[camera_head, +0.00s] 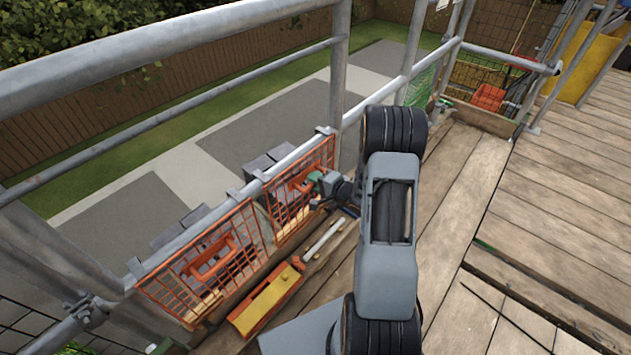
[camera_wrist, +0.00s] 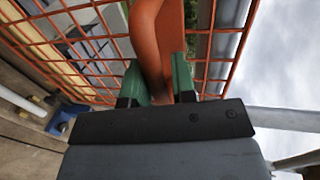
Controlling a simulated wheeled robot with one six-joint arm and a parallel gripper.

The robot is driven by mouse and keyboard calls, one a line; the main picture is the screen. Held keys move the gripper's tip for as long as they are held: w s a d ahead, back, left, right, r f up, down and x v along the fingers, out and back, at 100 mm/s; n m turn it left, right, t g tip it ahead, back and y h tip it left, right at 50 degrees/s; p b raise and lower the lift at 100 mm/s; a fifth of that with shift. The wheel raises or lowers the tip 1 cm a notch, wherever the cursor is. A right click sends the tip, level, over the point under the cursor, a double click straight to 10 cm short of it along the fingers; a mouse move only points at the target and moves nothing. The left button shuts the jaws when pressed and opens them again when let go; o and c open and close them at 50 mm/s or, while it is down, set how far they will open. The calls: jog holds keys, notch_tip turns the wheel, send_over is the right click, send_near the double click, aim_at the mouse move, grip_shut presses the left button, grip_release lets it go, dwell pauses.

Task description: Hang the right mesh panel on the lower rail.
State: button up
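The right mesh panel (camera_head: 285,212) is an orange wire grid with an orange handle. It stands nearly upright against the lower rail (camera_head: 290,161), a grey tube. Grey hooks at its top corners appear to be at or over the rail; I cannot tell whether they bear its weight. My gripper (camera_head: 318,178) is at the panel's handle. In the wrist view, the green fingers of my gripper (camera_wrist: 158,85) are closed around the orange handle (camera_wrist: 150,40), with the mesh behind. The left mesh panel (camera_head: 222,277) hangs by hooks on the same rail, left of the right panel.
A yellow and orange level-like tool (camera_head: 265,302) and a pale-handled tool (camera_head: 324,240) lie on the planks below the panels. Scaffold posts (camera_head: 340,70) and an upper rail (camera_head: 150,55) stand close by. The plank deck (camera_head: 560,190) to the right is mostly clear.

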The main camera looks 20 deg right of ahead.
jog(key=o, duration=0.4)
jog(key=shift+c, duration=0.2)
